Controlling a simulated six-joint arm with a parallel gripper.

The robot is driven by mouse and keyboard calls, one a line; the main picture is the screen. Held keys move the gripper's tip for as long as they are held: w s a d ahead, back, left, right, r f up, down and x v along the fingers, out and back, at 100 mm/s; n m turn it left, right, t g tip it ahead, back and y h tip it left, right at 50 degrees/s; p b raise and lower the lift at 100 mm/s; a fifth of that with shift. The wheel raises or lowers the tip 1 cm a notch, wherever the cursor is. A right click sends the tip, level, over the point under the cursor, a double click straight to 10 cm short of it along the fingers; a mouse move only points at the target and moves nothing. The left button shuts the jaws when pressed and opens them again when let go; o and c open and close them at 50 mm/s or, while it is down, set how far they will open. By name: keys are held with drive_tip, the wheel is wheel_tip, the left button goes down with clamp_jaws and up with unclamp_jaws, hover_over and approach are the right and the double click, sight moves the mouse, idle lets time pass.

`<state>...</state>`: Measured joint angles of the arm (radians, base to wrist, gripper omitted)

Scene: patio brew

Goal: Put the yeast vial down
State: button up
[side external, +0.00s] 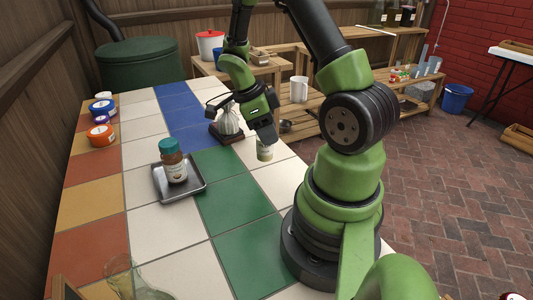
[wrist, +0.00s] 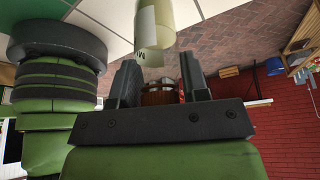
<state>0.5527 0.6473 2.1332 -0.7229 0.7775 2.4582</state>
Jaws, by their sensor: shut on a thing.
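The yeast vial (side external: 264,152), a small pale yellowish cylinder with a light label, hangs below my gripper (side external: 263,138) in the side view, over the white tiles near the table's right edge. In the wrist view the vial (wrist: 155,25) reaches from the top edge down to between the fingertips of my gripper (wrist: 157,65). My gripper is shut on its end. The vial looks close to upright. I cannot tell whether its base touches the tiles.
A metal tray (side external: 189,191) holds a brown bottle (side external: 175,168) with a teal cap. Several tubs (side external: 101,135) line the left edge. A clear glass vessel (side external: 125,277) stands at front. Green tiles between are clear.

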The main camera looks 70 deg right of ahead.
sight(267, 148)
drive_tip(key=shift+f, duration=2.55)
drive_tip(key=o, duration=0.9)
drive_tip(key=shift+f, duration=0.15)
drive_tip(key=v, duration=1.2)
drive_tip(key=shift+s+a+r+n+t+y, duration=0.9)
drive_tip(key=shift+a+r+n+t, duration=1.4)
drive_tip(key=shift+n, duration=2.3)
drive_tip(key=shift+s+a+r+n+t+y, duration=0.35)
drive_tip(key=shift+s+a+r+n+t, duration=1.15)
drive_tip(key=shift+a+r+n, duration=1.85)
drive_tip(key=shift+s+a+r+n+t+y, duration=0.65)
drive_tip(key=shift+s+a+r+n+t, duration=0.8)
drive_tip(key=shift+a+n, duration=3.05)
